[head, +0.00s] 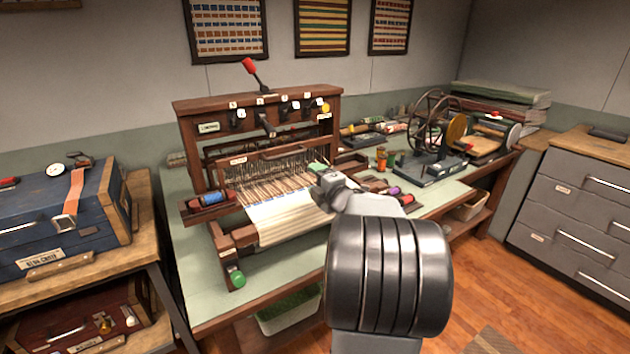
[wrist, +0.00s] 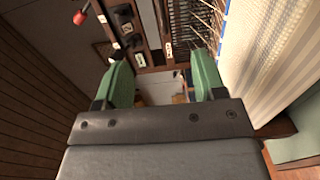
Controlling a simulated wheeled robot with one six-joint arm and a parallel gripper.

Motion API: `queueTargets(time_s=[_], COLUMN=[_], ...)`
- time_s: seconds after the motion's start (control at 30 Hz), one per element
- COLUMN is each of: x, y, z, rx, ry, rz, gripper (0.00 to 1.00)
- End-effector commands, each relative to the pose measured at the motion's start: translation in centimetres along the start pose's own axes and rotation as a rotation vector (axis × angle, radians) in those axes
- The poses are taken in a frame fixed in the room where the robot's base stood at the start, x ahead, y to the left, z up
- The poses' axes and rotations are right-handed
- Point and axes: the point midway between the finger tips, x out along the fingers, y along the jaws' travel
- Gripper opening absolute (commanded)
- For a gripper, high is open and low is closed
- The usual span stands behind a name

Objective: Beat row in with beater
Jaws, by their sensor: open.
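The wooden table loom (head: 185,140) stands on the green-topped bench, with white cloth (head: 285,215) at its front and a comb of wires and threads behind. A wooden bar with a small label (head: 238,160) lies at the top of that comb; I cannot tell surely whether it is the beater. My gripper (head: 318,168) is at the right end of the comb, largely hidden by my wrist. In the wrist view my gripper (wrist: 163,76) shows two green fingers spread apart, with nothing clearly between them. Cloth (wrist: 268,45) and wires (wrist: 192,20) lie to their right.
A red-knobbed lever (head: 249,66) tops the loom, and a green knob (head: 238,279) is at its front left. Thread spools (head: 208,199) sit in a tray at left. A wheeled winder (head: 435,125) stands at right. A blue case (head: 60,225) is on the left table.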

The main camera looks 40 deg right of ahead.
Motion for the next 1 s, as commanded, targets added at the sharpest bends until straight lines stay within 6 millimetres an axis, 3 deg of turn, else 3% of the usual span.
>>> queueTargets(time_s=[0.7,1.0], x=[-6.1,-7.5], y=[0.1,0.0], z=[0.1,0.0], rx=[0.000,0.000], ry=[-0.003,-0.001], rz=[0.001,0.000], gripper=[0.64,0.64])
